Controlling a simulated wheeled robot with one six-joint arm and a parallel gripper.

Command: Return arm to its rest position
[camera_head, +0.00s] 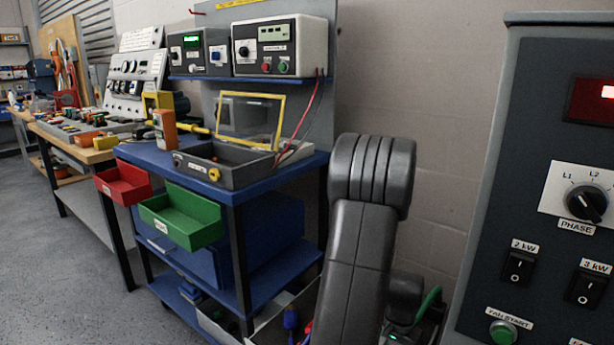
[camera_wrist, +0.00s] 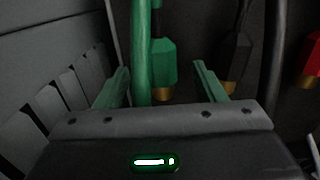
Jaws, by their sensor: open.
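In the wrist view my gripper (camera_wrist: 160,67) is open, its two green fingers spread wide apart. A green plug with a brass tip (camera_wrist: 163,62) hangs between the fingers in the picture. The fingers do not touch it, and I cannot tell how far beyond them it is. A thick green cable (camera_wrist: 142,50) runs down beside the plug. In the head view my dark arm stands bent in the lower middle, in front of the wall. The gripper's end is low behind it, mostly hidden, near a green cable (camera_head: 429,301).
A black plug (camera_wrist: 237,58) and a red plug (camera_wrist: 312,60) hang to the right. A blue cart (camera_head: 262,188) with open red (camera_head: 123,184) and green (camera_head: 182,214) drawers stands left of my arm. A grey control panel (camera_head: 530,190) stands close on the right.

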